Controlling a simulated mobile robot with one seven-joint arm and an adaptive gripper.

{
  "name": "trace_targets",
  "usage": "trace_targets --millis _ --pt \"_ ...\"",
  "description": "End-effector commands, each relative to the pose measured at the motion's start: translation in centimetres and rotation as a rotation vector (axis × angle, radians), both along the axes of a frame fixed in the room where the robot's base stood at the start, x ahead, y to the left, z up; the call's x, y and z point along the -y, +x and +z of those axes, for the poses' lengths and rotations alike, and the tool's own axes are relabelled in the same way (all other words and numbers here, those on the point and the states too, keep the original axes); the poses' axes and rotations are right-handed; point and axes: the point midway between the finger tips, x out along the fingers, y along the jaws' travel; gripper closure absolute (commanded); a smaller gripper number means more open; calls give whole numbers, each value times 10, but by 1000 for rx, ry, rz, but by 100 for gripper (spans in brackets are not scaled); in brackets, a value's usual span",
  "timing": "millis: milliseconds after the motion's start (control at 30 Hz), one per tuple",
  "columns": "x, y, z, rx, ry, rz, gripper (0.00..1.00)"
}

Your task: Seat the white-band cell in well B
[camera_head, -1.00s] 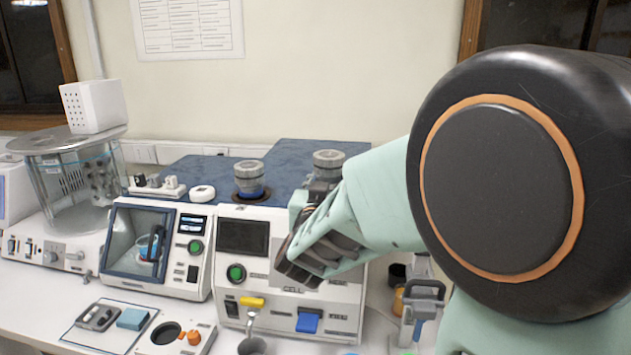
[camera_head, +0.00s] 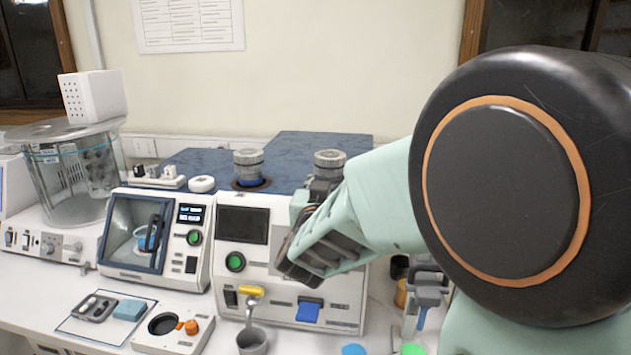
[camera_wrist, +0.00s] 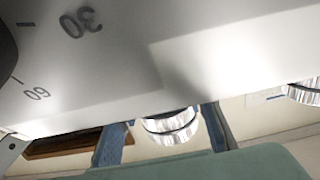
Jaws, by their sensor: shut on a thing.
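In the head view my gripper (camera_head: 324,190) is shut on a grey-capped cell (camera_head: 329,159), held upright at the right rear of the white cell tester (camera_head: 283,262). My fingers and wrist hide the cell's lower part, so its band and any contact with a well cannot be seen. Another grey-capped cell (camera_head: 248,158), with a blue band, stands in a dark-ringed opening to the left. In the wrist view a pale surface (camera_wrist: 110,75) marked 30 and 60 fills the top, and a shiny ringed part (camera_wrist: 171,126) shows below it.
A yellow-handled lever (camera_head: 251,291) and a blue tab (camera_head: 308,311) are on the tester's front. A windowed instrument (camera_head: 152,246) stands left of it, with a glass bath (camera_head: 70,185) farther left. My large arm joint blocks the right side.

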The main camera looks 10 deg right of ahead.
Motion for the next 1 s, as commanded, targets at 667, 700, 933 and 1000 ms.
trace_targets --millis 667,700,933,1000 --pt "0 0 -2 4 0 0 61" --pt "0 0 -2 4 0 0 56" --pt "0 0 -3 2 -1 0 44" --pt "0 0 -4 1 0 0 44"
